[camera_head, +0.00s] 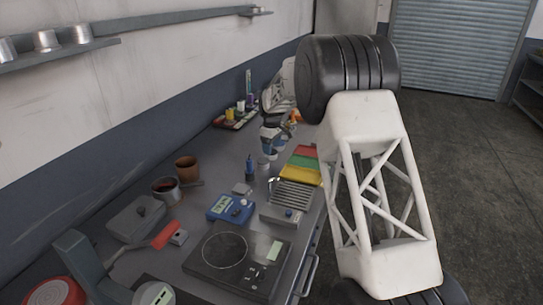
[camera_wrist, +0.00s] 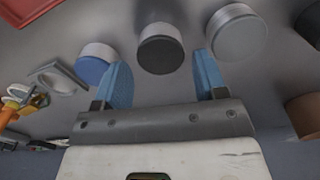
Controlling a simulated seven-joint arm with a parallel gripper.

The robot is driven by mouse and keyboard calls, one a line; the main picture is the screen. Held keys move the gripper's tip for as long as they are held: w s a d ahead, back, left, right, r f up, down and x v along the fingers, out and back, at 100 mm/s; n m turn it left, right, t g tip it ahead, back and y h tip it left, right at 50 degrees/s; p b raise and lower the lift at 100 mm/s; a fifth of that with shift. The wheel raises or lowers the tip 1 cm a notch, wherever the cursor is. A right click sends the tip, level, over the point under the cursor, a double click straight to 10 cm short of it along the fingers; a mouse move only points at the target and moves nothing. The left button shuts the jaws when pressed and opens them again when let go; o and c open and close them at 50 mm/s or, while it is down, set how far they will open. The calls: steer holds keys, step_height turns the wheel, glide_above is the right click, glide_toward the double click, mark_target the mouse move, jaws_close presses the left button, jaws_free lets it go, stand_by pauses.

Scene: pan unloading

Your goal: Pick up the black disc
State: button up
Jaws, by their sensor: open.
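In the wrist view a black disc (camera_wrist: 161,54) shows as the dark round end of a short, pale-sided cylinder. It appears in the gap between my gripper's blue fingers, beyond their tips. My gripper (camera_wrist: 161,66) is open, with nothing seen held between the fingers. Whether either finger touches the disc cannot be told. In the head view my arm hides part of the bench, and I cannot make out the disc there with certainty.
A blue-ended cylinder (camera_wrist: 93,69) and a grey-ended cylinder (camera_wrist: 238,37) flank the disc closely. A brown container (camera_wrist: 305,115) is at the right. The bench also holds a hot plate (camera_head: 212,277), a blue meter (camera_head: 225,211) and a brown cup (camera_head: 187,168).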

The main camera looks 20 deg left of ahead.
steer(key=shift+f, duration=1.6)
steer(key=c, duration=0.7)
